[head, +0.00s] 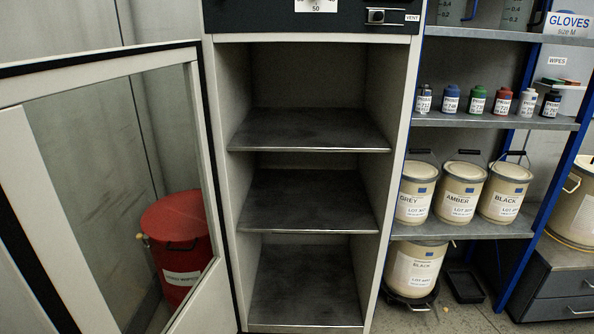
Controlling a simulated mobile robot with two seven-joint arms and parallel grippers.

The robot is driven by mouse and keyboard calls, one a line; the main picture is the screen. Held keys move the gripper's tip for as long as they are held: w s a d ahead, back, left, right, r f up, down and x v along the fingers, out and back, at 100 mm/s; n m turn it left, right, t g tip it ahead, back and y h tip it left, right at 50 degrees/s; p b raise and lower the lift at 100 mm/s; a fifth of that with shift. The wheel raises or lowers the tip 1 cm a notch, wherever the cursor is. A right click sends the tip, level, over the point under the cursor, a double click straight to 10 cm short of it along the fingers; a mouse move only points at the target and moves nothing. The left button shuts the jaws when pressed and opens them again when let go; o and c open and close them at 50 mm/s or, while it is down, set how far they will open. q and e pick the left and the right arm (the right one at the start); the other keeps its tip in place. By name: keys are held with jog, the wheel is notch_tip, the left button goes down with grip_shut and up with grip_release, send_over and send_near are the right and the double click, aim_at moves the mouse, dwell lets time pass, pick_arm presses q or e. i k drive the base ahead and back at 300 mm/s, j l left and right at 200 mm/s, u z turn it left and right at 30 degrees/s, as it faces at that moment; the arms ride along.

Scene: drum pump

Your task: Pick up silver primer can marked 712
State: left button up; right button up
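A small can with a silver-grey top (423,100) stands upright at the left end of a row of small cans on the blue-framed shelf, right of the open cabinet. It has a white label whose number is too small to read surely. To its right stand a blue can (450,100), a green can (476,101), a red can (502,102), a white can (527,103) and a black can (550,104), spaced apart. Neither of my grippers is in view.
The cabinet's glass door (112,190) stands open on the left, before a red bin (180,245). The cabinet shelves (310,130) are empty. Larger pails marked GREY (414,192), AMBER (460,192) and BLACK (505,192) stand below the cans. Another pail (414,270) is lower.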

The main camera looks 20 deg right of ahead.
aim_at(424, 95)
jog(key=z, duration=1.3)
jog(key=i+l+u, duration=0.2)
jog(key=u, duration=0.25)
jog(key=i+l+u, duration=0.15)
jog(key=u, duration=0.3)
jog(key=i+l+u, duration=0.15)
jog(key=l, duration=0.3)
jog(key=l+u, duration=0.1)
jog(key=l, duration=0.3)
jog(key=i+l, duration=0.1)
jog(key=l, duration=0.3)
jog(key=i+l+u, duration=0.1)
jog(key=l, duration=0.25)
jog(key=i+l, duration=0.15)
jog(key=l, duration=0.25)
jog(key=i+l+u, duration=0.1)
jog(key=l, duration=0.3)
